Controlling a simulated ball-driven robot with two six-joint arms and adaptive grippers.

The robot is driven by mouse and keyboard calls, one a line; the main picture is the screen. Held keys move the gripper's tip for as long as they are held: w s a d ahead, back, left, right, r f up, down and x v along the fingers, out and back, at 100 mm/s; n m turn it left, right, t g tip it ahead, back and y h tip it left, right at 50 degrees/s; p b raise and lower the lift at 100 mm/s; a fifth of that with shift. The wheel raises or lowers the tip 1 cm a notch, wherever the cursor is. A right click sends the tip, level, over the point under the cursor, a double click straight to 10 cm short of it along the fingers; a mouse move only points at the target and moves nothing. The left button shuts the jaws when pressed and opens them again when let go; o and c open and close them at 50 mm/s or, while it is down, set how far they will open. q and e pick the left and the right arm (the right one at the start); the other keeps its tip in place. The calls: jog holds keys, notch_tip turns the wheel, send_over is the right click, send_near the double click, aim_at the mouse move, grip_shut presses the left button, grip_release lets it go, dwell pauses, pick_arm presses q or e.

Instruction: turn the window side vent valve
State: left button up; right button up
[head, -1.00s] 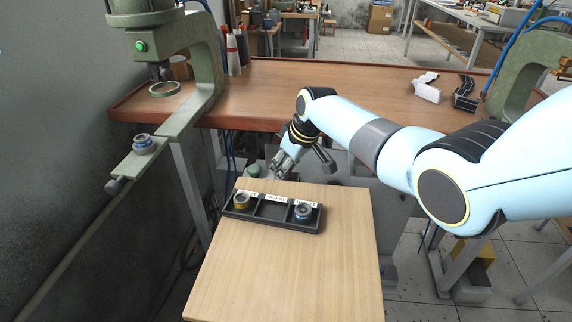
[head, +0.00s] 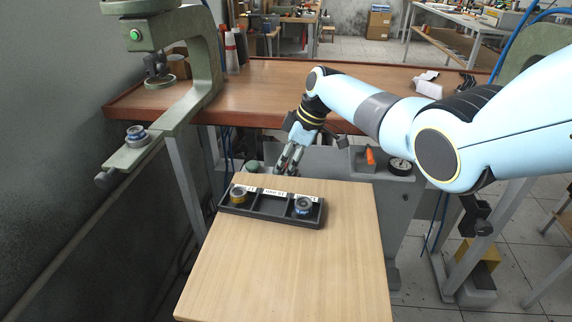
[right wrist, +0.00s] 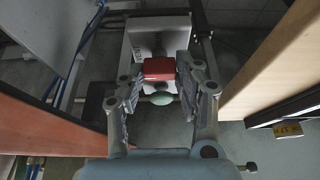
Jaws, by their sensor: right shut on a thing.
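My right gripper (head: 285,165) reaches down behind the far edge of the wooden board. In the right wrist view its two fingers (right wrist: 160,78) are shut on a red valve handle (right wrist: 159,69). The handle sits against a pale grey housing (right wrist: 160,40), with a green dome (right wrist: 161,98) close by. The green dome shows left of the gripper (head: 253,167). Another lever, orange (head: 370,156), stands to the right on the grey unit, next to a round gauge (head: 400,165). My left gripper is out of view.
A black tray (head: 272,216) with two small ring parts lies on the light wooden board (head: 290,265), just in front of my gripper. A brown workbench (head: 270,95) stands behind. A green press (head: 205,60) stands at left. The front of the board is clear.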

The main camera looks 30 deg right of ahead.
dwell(0.4)
jog(key=o, duration=1.1)
jog(key=shift+o, duration=0.2)
jog(key=v, duration=1.2)
jog(key=shift+w+f, duration=0.1)
